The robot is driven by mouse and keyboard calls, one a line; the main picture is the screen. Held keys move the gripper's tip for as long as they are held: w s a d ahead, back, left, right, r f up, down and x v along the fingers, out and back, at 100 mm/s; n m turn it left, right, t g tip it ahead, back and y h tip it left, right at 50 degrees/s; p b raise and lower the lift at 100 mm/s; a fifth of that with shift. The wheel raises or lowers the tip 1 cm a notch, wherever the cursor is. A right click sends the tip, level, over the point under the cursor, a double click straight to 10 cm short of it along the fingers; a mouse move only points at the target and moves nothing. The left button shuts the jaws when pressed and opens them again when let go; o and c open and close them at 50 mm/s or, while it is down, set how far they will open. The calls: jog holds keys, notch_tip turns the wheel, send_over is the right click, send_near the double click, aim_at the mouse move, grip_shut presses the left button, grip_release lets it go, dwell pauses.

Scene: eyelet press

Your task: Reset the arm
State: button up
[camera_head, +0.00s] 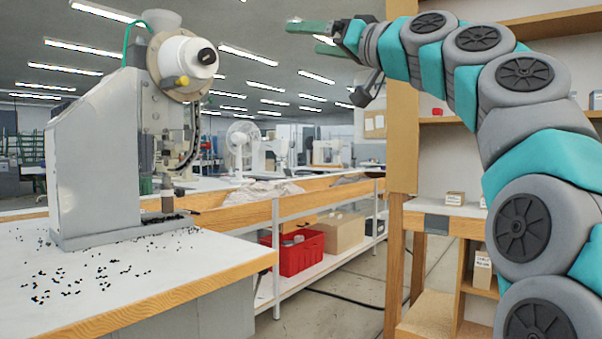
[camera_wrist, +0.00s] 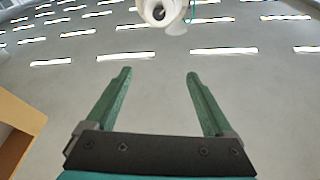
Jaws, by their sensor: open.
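My gripper (camera_head: 312,33) is at the top middle of the head view, at the end of my raised grey and teal arm. Its green fingers point left, toward the eyelet press (camera_head: 105,140) but well apart from it. In the wrist view my gripper (camera_wrist: 157,75) shows two green fingers spread wide with nothing between them. Past the fingertips, the white round top part of the press (camera_wrist: 160,10) shows at the upper edge, along with the ceiling.
The press stands on a white table (camera_head: 160,270) with wooden edges, strewn with small black bits. A red crate (camera_head: 300,252) and a cardboard box (camera_head: 338,232) sit on a low shelf behind. Wooden shelving (camera_head: 403,110) stands close beside my arm. Open air lies between gripper and press.

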jog(key=a+f+m+g+h, duration=0.2)
jog(key=f+g+h, duration=0.1)
jog(key=f, duration=1.1)
jog(key=a+f+m+g+h, duration=0.1)
jog(key=a+f+g+h, duration=0.15)
jog(key=f, duration=1.05)
jog(key=s+d+f+g+h, duration=0.1)
jog(key=s+f+h, duration=0.15)
jog(key=f, duration=0.45)
jog(key=s+d+f+m+g+h, duration=0.1)
jog(key=s+d+f+g, duration=0.1)
jog(key=s+f, duration=0.35)
jog(key=s+d+f+g+h, duration=0.1)
jog(key=s+f, duration=0.1)
jog(key=f, duration=0.6)
jog(key=s+d+f+m+g+h, duration=0.1)
jog(key=s+d+f+g+h, duration=0.1)
jog(key=s+d+f, duration=0.2)
jog(key=s+d+f+g+h, duration=0.1)
jog(key=s+d+f+g, duration=0.2)
jog(key=s+f, duration=0.8)
jog(key=s+d+f+m+g+h, duration=0.1)
jog(key=s+d+f, duration=0.5)
jog(key=s, duration=0.6)
notch_tip(320, 180, down, 2)
jog(key=shift+f+m+g+h+p, duration=0.1)
jog(key=shift+m+g+h+p, duration=0.3)
jog(key=shift+g+h, duration=0.35)
jog(key=shift+d, duration=0.1)
jog(key=shift+c, duration=0.4)
